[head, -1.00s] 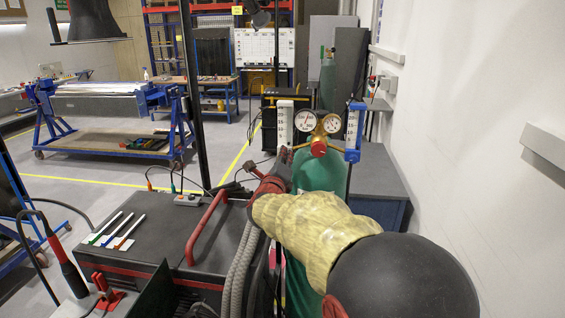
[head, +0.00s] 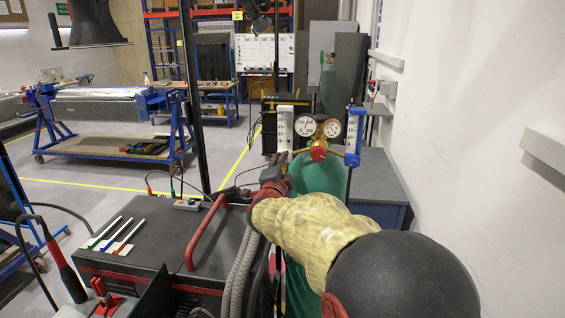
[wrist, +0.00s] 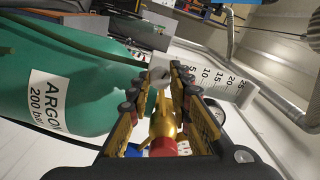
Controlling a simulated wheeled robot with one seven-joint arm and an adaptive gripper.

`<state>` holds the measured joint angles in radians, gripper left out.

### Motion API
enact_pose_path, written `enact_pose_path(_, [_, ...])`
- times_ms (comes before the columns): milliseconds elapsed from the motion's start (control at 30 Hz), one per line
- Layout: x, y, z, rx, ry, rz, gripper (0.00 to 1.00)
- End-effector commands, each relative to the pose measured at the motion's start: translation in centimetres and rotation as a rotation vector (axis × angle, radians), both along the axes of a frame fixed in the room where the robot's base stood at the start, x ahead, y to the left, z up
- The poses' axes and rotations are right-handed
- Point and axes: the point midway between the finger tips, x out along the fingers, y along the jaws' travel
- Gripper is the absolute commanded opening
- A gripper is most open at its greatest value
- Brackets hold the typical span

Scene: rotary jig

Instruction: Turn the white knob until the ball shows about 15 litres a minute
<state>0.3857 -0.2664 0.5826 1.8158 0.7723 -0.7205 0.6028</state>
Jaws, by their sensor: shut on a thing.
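Two flow tubes flank the gas regulator: a white-backed one (head: 285,128) on the left and a blue-framed one (head: 353,137) on the right. In the wrist view a white scale (wrist: 212,80) reads 5 to 25. I cannot make out its ball. My gripper (head: 281,160) is at the foot of the left tube. In the wrist view my gripper (wrist: 158,82) has its fingers closed around a small pale knob (wrist: 157,74), mostly hidden between the pads. The brass regulator body (wrist: 163,122) shows between the fingers, with a red cap below it.
The green argon cylinder (wrist: 60,75) is close beside my fingers. Two round gauges (head: 318,126) sit between the tubes. A dark welding machine (head: 150,240) with a red handle stands at the left front. A bare wall (head: 475,110) is on the right.

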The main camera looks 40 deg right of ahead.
Motion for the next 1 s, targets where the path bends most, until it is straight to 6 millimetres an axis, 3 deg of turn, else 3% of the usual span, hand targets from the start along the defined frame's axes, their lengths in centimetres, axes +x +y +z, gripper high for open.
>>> enact_pose_path(1000, [0.02, 0.02, 0.01, -0.625, 0.737, 0.003, 0.0])
